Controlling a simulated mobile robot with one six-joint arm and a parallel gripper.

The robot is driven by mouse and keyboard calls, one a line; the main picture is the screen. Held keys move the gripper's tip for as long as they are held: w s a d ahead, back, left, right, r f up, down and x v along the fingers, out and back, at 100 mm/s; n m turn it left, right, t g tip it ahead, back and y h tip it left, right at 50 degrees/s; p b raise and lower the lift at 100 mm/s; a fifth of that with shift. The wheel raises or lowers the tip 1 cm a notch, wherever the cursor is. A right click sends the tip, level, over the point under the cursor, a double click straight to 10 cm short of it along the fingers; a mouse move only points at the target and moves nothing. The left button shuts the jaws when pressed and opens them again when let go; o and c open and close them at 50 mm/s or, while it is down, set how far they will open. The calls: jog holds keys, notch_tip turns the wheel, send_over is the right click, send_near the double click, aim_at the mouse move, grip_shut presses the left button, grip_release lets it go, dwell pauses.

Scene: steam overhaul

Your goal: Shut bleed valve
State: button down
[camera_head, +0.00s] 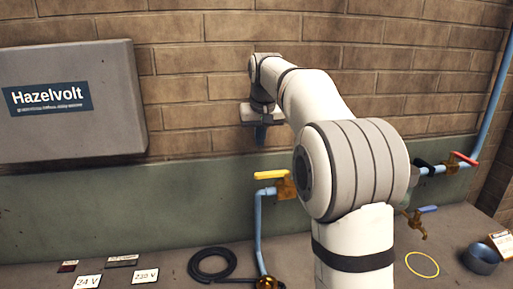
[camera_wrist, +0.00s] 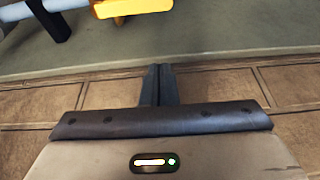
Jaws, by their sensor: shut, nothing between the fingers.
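Three levered valves show in the head view, and no label tells which is the bleed valve. A yellow lever (camera_head: 272,175) lies roughly level on a brass valve (camera_head: 286,187) by a blue pipe. A red lever (camera_head: 464,158) slants on the pipe at right. A small blue lever (camera_head: 428,210) sits on a brass tap (camera_head: 415,224) below it. My gripper (camera_head: 261,140) is shut and empty, above the yellow lever in the head view. In the wrist view my shut fingers (camera_wrist: 157,72) are apart from the yellow lever (camera_wrist: 133,8), which is cut by the top edge.
A grey Hazelvolt box (camera_head: 70,105) hangs on the brick wall at left. A black hose coil (camera_head: 211,264), voltage cards (camera_head: 88,282), a yellow ring (camera_head: 422,264) and a dark round pot (camera_head: 481,258) lie on the bench. My arm hides part of the pipework.

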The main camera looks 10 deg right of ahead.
notch_tip(320, 180, down, 8)
jog(key=s+p, duration=0.1)
dwell(0.4)
jog(key=shift+s, duration=0.15)
